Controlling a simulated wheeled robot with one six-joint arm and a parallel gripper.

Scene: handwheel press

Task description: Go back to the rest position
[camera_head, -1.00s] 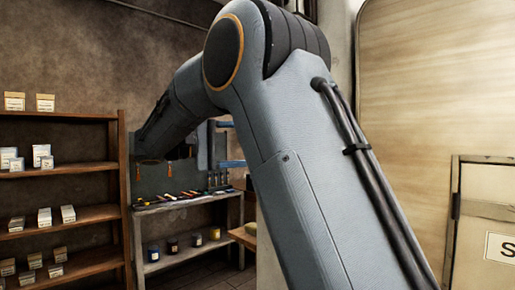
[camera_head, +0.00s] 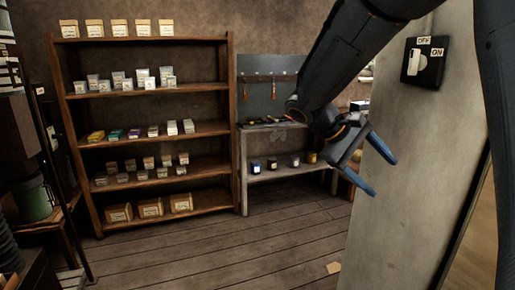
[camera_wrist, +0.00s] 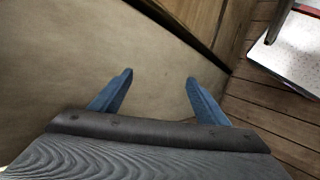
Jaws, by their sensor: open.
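My gripper (camera_head: 377,175) hangs at the end of my dark arm, right of centre in the head view, in front of the workbench and beside the pale wall. Its two blue fingers are apart with nothing between them. In the wrist view the open fingers (camera_wrist: 158,88) show against a pale flat surface, with wooden floor to the right.
A wooden shelf (camera_head: 152,87) with several boxes stands at the back left. A grey workbench (camera_head: 290,174) holds tools and jars. A switch plate (camera_head: 423,62) marked OFF and ON is on the pale wall (camera_head: 405,190). The plank floor (camera_head: 240,250) is mostly clear.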

